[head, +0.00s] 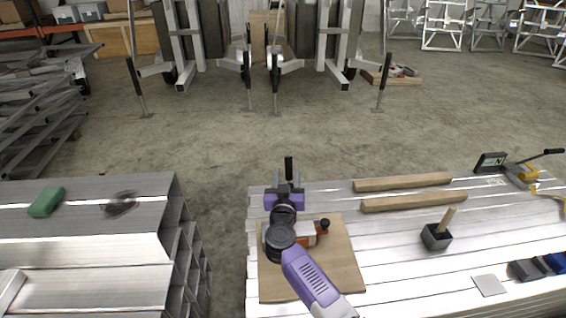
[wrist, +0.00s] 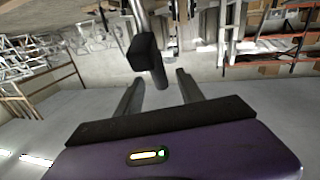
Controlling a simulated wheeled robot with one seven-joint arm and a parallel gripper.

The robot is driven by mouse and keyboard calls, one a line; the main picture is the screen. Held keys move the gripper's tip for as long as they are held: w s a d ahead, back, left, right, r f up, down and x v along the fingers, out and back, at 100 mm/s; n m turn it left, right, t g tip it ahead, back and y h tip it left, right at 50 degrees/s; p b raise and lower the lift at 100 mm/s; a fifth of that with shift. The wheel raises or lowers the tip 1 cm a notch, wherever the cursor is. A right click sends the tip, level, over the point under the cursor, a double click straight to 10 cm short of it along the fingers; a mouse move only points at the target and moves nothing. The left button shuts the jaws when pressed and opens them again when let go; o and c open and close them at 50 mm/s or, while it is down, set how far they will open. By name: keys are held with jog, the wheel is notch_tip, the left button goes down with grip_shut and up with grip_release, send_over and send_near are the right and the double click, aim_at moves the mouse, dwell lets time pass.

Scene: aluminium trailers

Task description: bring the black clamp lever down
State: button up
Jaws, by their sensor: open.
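The black clamp lever (head: 289,167) stands upright just beyond my gripper in the head view. Its lower part is hidden behind the gripper. My gripper (head: 285,187) is open above the far part of a wooden board. In the wrist view a black grip (wrist: 144,53) on a metal bar shows near the tips of my two spread fingers (wrist: 158,82). I cannot tell whether it touches a finger. The clamp body (head: 308,238), red-orange and light grey with a black knob, sits on the board, partly hidden by my arm.
The wooden board (head: 345,275) lies on the aluminium bench (head: 400,245). Two wooden bars (head: 405,183), a dark block with a peg (head: 437,236) and a yellow tool (head: 522,172) lie to the right. Another aluminium stack (head: 90,235) stands left across a gap.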

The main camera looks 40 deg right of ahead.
aim_at(288, 170)
jog(key=b+x, duration=0.2)
jog(key=x, duration=0.4)
jog(key=shift+f+b, duration=0.2)
jog(key=shift+b, duration=0.1)
jog(key=shift+w+d+r, duration=0.15)
jog(key=shift+w+d, duration=0.3)
jog(key=shift+d, duration=0.15)
jog(key=shift+c, duration=0.5)
grip_shut()
